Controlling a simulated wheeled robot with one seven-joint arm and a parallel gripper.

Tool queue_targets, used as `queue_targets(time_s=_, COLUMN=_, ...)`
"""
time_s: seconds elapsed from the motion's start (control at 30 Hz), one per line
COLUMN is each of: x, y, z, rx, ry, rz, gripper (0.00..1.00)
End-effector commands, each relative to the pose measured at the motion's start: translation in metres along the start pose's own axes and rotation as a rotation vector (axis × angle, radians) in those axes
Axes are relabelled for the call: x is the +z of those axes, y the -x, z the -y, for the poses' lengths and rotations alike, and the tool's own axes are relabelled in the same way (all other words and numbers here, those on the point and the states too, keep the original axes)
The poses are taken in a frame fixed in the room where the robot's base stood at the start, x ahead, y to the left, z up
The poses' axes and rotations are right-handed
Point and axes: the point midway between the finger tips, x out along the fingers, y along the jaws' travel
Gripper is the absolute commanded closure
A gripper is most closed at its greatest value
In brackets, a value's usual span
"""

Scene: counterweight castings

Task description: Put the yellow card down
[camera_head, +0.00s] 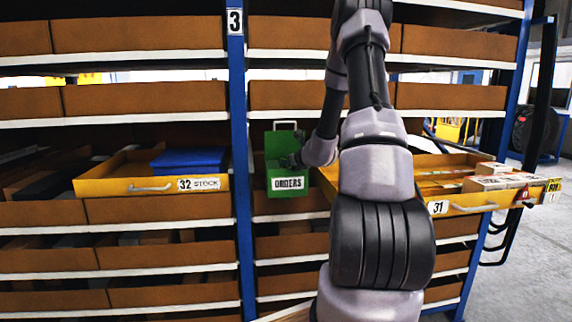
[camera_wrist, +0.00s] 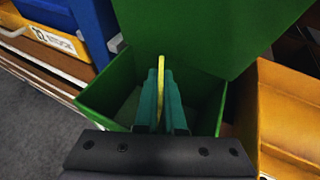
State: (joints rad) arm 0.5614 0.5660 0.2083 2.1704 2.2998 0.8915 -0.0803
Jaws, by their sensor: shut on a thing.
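The yellow card (camera_wrist: 161,75) shows edge-on in the wrist view as a thin yellow strip between my gripper's fingers. My gripper (camera_wrist: 160,88) has teal fingers and is shut on the card. The fingers point into the open green box (camera_wrist: 97,99), over or inside its mouth; I cannot tell how deep. In the head view the green box (camera_head: 289,185), labelled "ORDERS", stands on the shelf, and my arm reaches in from its right. The card is hidden there, and the gripper is mostly hidden.
Yellow drawer 32 (camera_head: 110,186), holding a blue bin (camera_head: 188,161), is pulled out left of the green box. Yellow drawer 31 (camera_head: 470,201), holding small boxes, is pulled out on the right. A blue upright (camera_head: 240,150) stands close left of the green box.

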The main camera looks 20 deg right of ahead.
Motion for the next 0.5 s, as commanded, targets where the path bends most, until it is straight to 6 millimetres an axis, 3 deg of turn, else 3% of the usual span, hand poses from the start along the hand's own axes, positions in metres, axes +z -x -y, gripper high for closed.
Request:
queue_targets(time_s=0.4, x=-0.0097, y=-0.004, z=0.0, rx=0.0, ry=0.0, rz=0.0, gripper=1.0)
queue_targets(time_s=0.5, x=-0.0097, y=-0.004, z=0.0, rx=0.0, ry=0.0, rz=0.0, gripper=0.64)
